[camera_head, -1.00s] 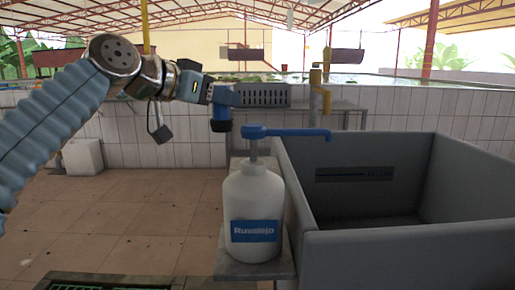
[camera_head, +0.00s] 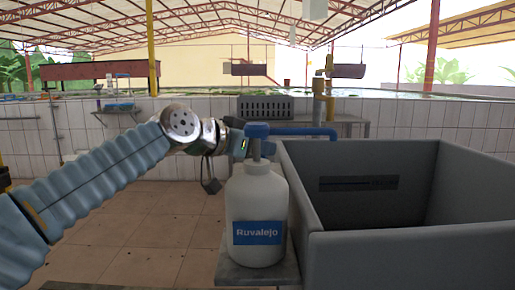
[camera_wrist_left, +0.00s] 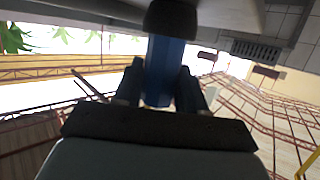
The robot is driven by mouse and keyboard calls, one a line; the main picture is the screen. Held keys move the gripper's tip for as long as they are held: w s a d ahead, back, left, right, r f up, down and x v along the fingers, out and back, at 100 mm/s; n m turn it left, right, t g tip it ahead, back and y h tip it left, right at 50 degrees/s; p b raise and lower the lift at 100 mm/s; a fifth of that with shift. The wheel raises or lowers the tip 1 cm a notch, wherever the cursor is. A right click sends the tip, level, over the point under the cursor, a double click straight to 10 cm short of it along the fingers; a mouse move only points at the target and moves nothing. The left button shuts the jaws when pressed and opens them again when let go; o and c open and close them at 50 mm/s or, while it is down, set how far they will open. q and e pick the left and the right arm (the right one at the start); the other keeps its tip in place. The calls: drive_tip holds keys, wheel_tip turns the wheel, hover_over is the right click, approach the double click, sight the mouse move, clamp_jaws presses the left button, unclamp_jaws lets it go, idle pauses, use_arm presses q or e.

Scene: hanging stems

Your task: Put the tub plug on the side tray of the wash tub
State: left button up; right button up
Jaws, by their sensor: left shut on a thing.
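My left gripper (camera_head: 240,140) reaches in from the left, just behind the pump head of the white bottle. In the left wrist view its two fingers (camera_wrist_left: 160,85) are shut on the tub plug, a blue piece (camera_wrist_left: 164,65) with a dark round end (camera_wrist_left: 172,18). In the head view the plug is largely hidden behind the blue pump, and the two blues are hard to tell apart. The grey wash tub (camera_head: 385,245) stands at the right, open on top. Its grey side tray (camera_head: 232,268) sits at the tub's left and carries the bottle. My right gripper is not in view.
The white pump bottle (camera_head: 257,205) with a blue label takes up much of the side tray; its blue nozzle (camera_head: 305,131) points over the tub. A yellow tap (camera_head: 319,100) stands behind the tub. A tiled wall (camera_head: 420,120) runs behind. The floor at left is clear.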

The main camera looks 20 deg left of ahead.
use_arm(q)
drive_tip(key=shift+f, duration=0.1)
drive_tip(key=o, duration=1.1)
drive_tip(key=b+v, duration=0.1)
drive_tip(key=v, duration=1.1)
